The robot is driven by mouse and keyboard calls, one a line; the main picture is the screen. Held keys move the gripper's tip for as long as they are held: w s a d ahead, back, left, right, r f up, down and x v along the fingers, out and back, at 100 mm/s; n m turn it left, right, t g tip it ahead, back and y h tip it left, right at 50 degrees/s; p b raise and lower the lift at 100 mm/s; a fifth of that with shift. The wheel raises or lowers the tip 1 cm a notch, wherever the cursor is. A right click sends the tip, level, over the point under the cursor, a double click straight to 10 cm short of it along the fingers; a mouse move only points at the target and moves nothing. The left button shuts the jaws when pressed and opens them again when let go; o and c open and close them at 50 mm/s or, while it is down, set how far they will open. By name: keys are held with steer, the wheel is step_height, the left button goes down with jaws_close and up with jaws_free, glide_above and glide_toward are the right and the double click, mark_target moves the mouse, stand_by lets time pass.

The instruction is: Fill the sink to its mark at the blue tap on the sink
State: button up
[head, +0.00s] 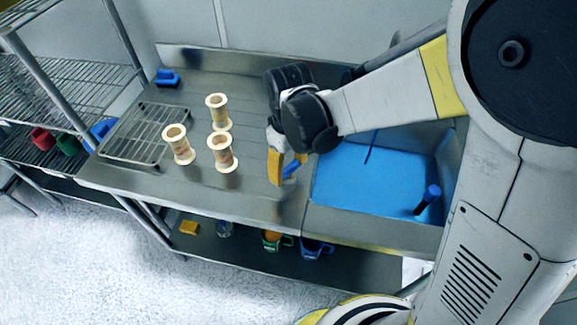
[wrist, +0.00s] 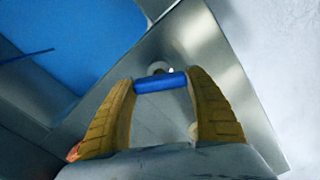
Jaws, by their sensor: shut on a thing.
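My gripper (head: 287,172) points down at the left side of the sink (head: 313,217), over the steel counter. Its yellow fingers are shut on a small blue bar, seen end to end between the fingertips in the wrist view (wrist: 160,82). It looks like the blue tap's handle; its mounting is hidden. The sink holds a broad flat blue surface (head: 365,185), which also shows at the upper left of the wrist view (wrist: 75,35). A thin dark blue rod (head: 370,148) stands at its back. A blue upright post (head: 428,197) stands at its right. I cannot make out a fill mark.
Several cream spools (head: 222,152) stand on the counter left of my gripper. A wire rack (head: 147,133) and a blue item (head: 167,78) lie farther left. Mugs (head: 277,240) and a yellow block (head: 189,228) sit on the lower shelf. Wire shelving (head: 60,78) stands at left.

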mark_target(288, 167)
steer(key=shift+m, duration=0.3)
steer(key=o, duration=1.2)
steer(key=shift+c, duration=0.2)
steer(key=shift+r, duration=0.1)
step_height(288, 167, up, 12)
